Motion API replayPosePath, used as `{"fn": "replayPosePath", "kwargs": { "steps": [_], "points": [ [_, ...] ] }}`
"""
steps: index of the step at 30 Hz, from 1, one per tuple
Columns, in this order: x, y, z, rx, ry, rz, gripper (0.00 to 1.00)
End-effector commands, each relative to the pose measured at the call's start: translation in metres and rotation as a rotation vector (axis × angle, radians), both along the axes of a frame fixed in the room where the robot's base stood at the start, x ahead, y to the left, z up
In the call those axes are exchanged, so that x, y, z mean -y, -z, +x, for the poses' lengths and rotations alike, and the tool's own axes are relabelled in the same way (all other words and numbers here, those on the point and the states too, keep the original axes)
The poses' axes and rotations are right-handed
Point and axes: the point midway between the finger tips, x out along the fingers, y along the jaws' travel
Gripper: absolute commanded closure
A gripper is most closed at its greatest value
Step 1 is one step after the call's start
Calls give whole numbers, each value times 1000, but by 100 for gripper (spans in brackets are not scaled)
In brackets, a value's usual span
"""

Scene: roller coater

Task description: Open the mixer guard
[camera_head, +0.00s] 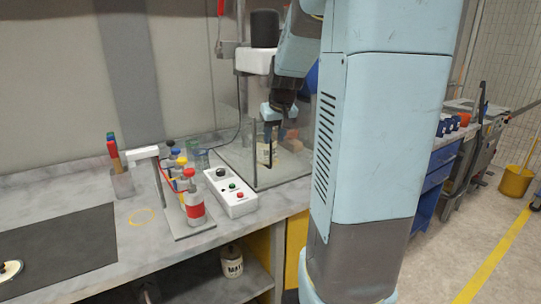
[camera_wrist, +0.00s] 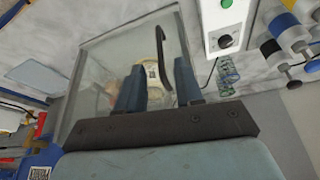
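My gripper (camera_head: 274,134) is at the guard's front. In the wrist view its two fingers (camera_wrist: 157,78) are apart, with the handle between them in the picture. I cannot tell whether they touch it. A pale container (camera_wrist: 147,66) shows behind the clear panel.
A white control box (camera_head: 232,194) with buttons sits left of the guard, close by. A rack with colour-capped bottles (camera_head: 194,201) and a pen holder (camera_head: 121,182) stand further left. My arm hides the bench right of the mixer.

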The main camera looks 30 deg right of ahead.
Motion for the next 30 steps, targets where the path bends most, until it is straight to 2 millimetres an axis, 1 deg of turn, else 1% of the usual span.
{"fn": "replayPosePath", "kwargs": {
  "steps": [1,9,15,21,29,30],
  "points": [
    [0,10,3,-3,1,2,64],
    [3,52,21,-3,1,1,64],
    [5,73,30,0,1,0,64],
    [5,81,33,1,0,0,64],
    [5,82,33,1,0,0,64],
    [5,82,33,1,0,0,68]
  ]
}}
